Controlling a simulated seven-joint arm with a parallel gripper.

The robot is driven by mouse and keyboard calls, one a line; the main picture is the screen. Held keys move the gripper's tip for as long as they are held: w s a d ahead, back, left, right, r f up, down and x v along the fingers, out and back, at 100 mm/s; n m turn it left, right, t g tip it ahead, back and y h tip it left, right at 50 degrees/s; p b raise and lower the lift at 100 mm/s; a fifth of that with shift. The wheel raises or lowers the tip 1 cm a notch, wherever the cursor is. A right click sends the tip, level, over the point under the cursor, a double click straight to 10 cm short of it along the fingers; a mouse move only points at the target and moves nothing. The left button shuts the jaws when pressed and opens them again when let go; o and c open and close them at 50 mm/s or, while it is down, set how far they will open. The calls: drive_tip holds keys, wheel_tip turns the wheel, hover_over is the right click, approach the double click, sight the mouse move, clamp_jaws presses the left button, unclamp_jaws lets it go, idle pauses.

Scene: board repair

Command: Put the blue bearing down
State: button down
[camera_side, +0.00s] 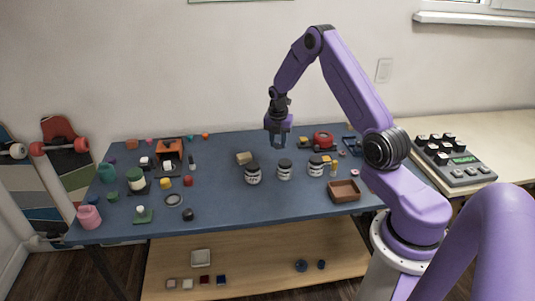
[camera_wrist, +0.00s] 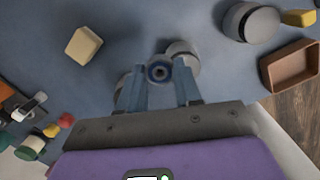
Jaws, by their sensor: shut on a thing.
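The blue bearing (camera_wrist: 159,71) is a small ring with a dark centre. It sits between the fingertips of my gripper (camera_wrist: 158,88) in the wrist view. In the side view my gripper (camera_side: 278,140) points down, above the back middle of the blue table (camera_side: 225,200). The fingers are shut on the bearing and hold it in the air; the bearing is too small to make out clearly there. One round jar lies partly behind the bearing in the wrist view.
Several jars, including one (camera_side: 253,173), stand below and in front of my gripper. A beige block (camera_side: 244,158) is left of them. A brown tray (camera_side: 344,190) is at the right front. Small parts crowd the left side. The table's front middle is clear.

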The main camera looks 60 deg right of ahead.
hover_over(268, 159)
drive_tip(key=s, duration=0.1)
drive_tip(key=f, duration=0.6)
drive_tip(key=shift+a+f, duration=0.1)
drive_tip(key=shift+a, duration=0.3)
drive_tip(key=shift+w+d+f, duration=0.2)
drive_tip(key=shift+w+f, duration=0.25)
drive_tip(key=shift+f, duration=1.75)
drive_tip(key=shift+f, duration=0.1)
drive_tip(key=c, duration=0.8)
unclamp_jaws()
